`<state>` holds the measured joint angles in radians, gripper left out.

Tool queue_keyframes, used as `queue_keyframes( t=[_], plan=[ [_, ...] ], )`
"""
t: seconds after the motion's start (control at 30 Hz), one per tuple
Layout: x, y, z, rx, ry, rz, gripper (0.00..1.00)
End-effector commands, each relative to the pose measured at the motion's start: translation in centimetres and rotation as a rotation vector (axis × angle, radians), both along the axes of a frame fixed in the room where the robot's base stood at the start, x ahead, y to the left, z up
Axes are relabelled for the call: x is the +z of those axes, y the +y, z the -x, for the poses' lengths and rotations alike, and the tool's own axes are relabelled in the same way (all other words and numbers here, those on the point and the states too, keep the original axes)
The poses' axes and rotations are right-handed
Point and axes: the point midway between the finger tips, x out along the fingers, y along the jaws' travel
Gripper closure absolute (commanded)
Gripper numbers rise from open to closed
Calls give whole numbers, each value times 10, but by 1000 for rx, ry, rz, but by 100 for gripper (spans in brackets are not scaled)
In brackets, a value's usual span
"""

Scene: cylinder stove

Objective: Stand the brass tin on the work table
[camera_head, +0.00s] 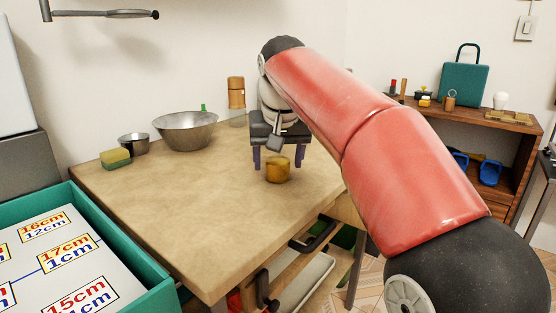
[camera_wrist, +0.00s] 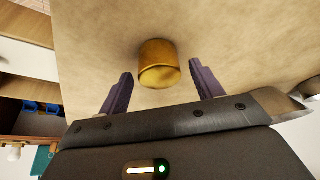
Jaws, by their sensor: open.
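The brass tin (camera_head: 278,170) is a short golden cylinder standing upright on the wooden work table (camera_head: 190,215), near the table's right side. In the wrist view the tin (camera_wrist: 158,64) lies ahead of and between the two purple fingers, with clear space on both sides. My gripper (camera_head: 278,163) is open and empty, its fingers pointing down on either side of the tin in the head view. In the wrist view my gripper (camera_wrist: 162,85) shows no finger touching the tin. The tin's underside is hidden.
A metal bowl (camera_head: 185,130), a smaller bowl (camera_head: 134,144), a sponge (camera_head: 115,158) and a wood-toned cylinder (camera_head: 236,95) stand along the table's back. A teal-edged tray (camera_head: 150,300) with a printed sheet is at front left. The table's middle is clear.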

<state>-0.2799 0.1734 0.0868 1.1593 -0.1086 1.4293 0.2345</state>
Motion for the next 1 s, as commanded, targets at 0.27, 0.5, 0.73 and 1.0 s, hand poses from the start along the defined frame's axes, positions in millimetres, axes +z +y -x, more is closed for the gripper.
queue_keyframes(
  t=[0.27, 0.5, 0.73, 1.0],
  plan=[
    [60, -2, 22, 1, -5, -1, 34],
    [95, -4, 38, 1, -3, 0, 34],
    [103, -5, 42, 1, -2, 0, 34],
    [98, -15, 51, -5, -7, 4, 34]
  ],
)
